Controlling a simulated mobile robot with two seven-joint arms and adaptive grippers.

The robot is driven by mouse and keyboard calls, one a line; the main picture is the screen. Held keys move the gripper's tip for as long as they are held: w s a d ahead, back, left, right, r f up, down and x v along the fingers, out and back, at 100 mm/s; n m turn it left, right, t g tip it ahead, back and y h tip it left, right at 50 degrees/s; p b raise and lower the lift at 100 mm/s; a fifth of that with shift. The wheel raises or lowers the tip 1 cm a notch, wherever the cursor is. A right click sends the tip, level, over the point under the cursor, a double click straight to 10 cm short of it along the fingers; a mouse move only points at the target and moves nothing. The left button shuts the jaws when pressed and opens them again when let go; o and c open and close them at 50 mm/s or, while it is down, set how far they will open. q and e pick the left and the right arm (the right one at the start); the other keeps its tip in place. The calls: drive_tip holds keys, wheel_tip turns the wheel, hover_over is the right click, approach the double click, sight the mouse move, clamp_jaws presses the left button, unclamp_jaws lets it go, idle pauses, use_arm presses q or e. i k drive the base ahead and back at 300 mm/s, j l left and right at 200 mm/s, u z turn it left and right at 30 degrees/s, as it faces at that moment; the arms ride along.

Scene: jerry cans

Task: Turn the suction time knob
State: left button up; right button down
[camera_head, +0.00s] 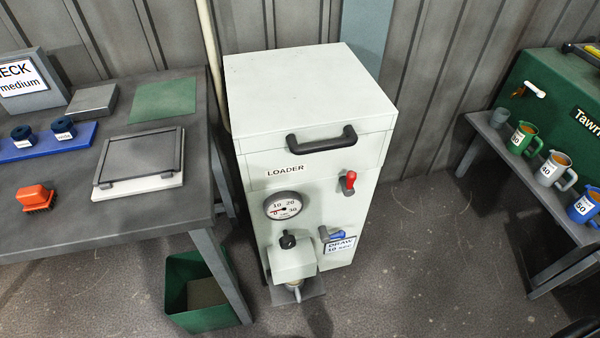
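A white loader cabinet (310,95) stands upright in the middle of the head view. Its front carries a round dial (283,206) marked 0 to 30, with a red needle near the low end. Below the dial is a small black knob (288,240) above a protruding white box (293,262). I cannot read any label that names it as the suction time knob. A red-handled lever (349,181) and a blue-handled lever (333,235) sit to the right. A sign (339,246) under the blue lever appears to read "DRAW 10". Neither gripper is in view.
A grey table (95,228) stands close on the left, with a green bin (189,310) beneath its right side. A bench (510,160) with several labelled jugs is on the right. The cabinet has a black lid handle (321,141). Floor (420,260) between cabinet and bench is clear.

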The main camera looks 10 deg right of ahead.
sight(287, 241)
drive_tip(key=k+l+z, duration=0.15)
drive_tip(key=k, duration=0.25)
drive_tip(key=k+l+z, duration=0.15)
drive_tip(key=k, duration=0.2)
drive_tip(key=k+l+z, duration=0.15)
drive_tip(key=k, duration=0.2)
drive_tip(key=l, duration=0.1)
